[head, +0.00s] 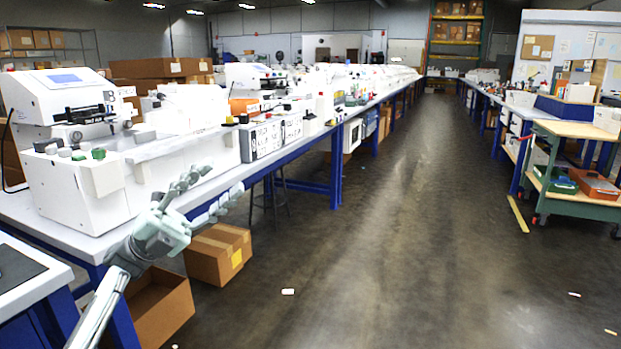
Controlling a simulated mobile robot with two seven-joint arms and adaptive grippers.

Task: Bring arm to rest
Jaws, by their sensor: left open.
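My left arm comes in from the bottom left. My left gripper (222,183) is open and empty, its two pale grey-green fingers spread and pointing up to the right. In the picture it overlaps the front edge of the long workbench (215,190). I cannot tell how far it is from that edge. A large white machine (62,190) with a raised display unit stands on the bench, left of the gripper. My right gripper is not in view.
Cardboard boxes stand on the floor under the bench, a closed one (218,255) and an open one (160,310). A wide concrete aisle (400,250) is clear except for small scraps. A wheeled cart (575,180) stands at the right.

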